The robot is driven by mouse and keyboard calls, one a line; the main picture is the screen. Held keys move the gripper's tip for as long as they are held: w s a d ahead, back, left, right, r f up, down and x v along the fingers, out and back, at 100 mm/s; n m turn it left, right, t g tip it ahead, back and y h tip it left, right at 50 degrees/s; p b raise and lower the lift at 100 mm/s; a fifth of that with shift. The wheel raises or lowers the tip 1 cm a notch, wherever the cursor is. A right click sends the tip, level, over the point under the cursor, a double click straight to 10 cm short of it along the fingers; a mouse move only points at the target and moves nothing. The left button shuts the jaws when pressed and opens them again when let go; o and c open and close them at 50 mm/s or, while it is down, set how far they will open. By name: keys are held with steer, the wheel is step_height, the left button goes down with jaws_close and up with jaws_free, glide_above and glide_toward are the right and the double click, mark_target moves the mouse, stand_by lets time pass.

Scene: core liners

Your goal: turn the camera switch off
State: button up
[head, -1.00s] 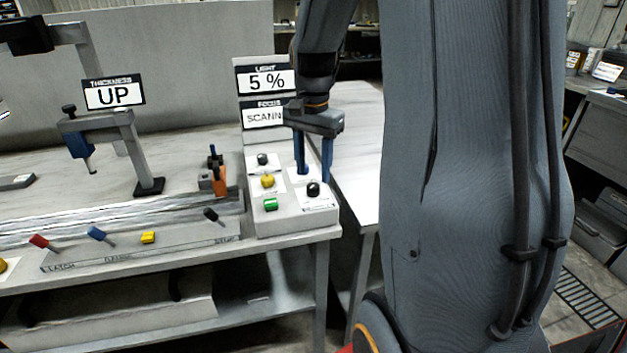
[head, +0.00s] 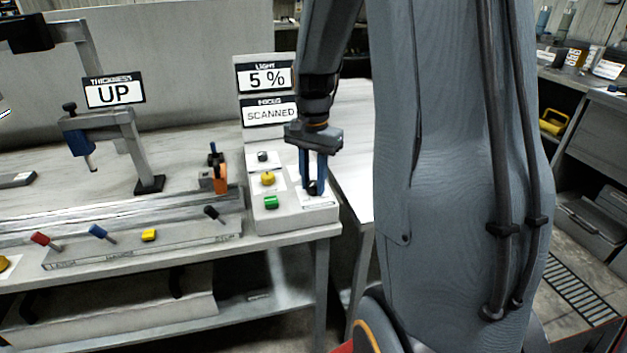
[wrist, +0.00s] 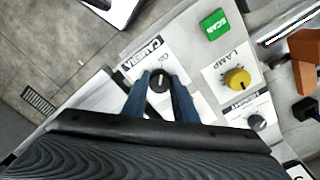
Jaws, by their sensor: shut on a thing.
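The camera switch is a black round knob (wrist: 160,80) on the panel, on a white label reading CAMERA (wrist: 142,55), with "ON" printed beside it. A pale mark on the knob points toward the ON side. My gripper (wrist: 160,92) has its two blue fingers on either side of the knob and is shut on it. In the head view my gripper (head: 314,185) reaches down onto the knob (head: 313,188), which is partly hidden by the fingers.
On the same panel are a green SCAN button (head: 271,202), a yellow LAMP knob (head: 268,178) and a dark knob (head: 262,156). An orange clamp-like part (head: 221,179) stands left of the panel.

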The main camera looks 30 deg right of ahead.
steer(key=shift+n+p, duration=0.3)
steer(key=n+p, duration=0.2)
steer(key=n, duration=0.1)
steer(key=shift+r+p, duration=0.15)
steer(key=shift+p, duration=0.25)
steer(key=n+p, duration=0.3)
steer(key=n, duration=0.2)
steer(key=n+p, duration=0.2)
steer(key=n, duration=0.2)
steer(key=shift+n, duration=0.3)
steer(key=shift+d+n+p, duration=0.1)
steer(key=shift+n+p, duration=0.9)
steer(key=shift+n, duration=1.3)
steer(key=o, duration=1)
steer(key=shift+o, duration=0.2)
